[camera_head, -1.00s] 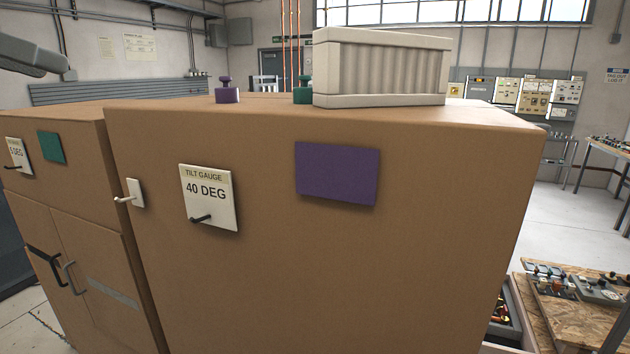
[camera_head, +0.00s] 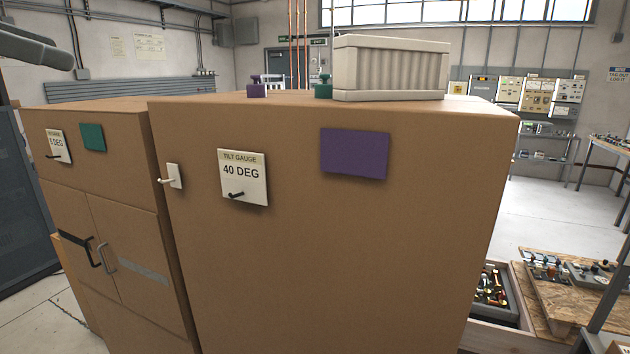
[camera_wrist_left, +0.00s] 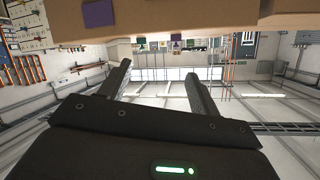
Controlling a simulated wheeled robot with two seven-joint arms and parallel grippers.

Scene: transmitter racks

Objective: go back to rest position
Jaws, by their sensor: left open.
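My left gripper (camera_wrist_left: 160,75) is open in the left wrist view, its two dark fingers spread with nothing between them. In the head view a grey part of my left arm (camera_head: 35,47) shows at the upper left edge, apart from the cabinets. My right gripper is not in view.
A large brown cabinet (camera_head: 330,240) stands ahead, with a tilt gauge plate (camera_head: 243,178), a purple panel (camera_head: 354,153) and a white ribbed box (camera_head: 391,68) on top. A smaller brown cabinet (camera_head: 110,190) adjoins it at left. A workbench (camera_head: 560,300) stands at right; open floor lies beyond.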

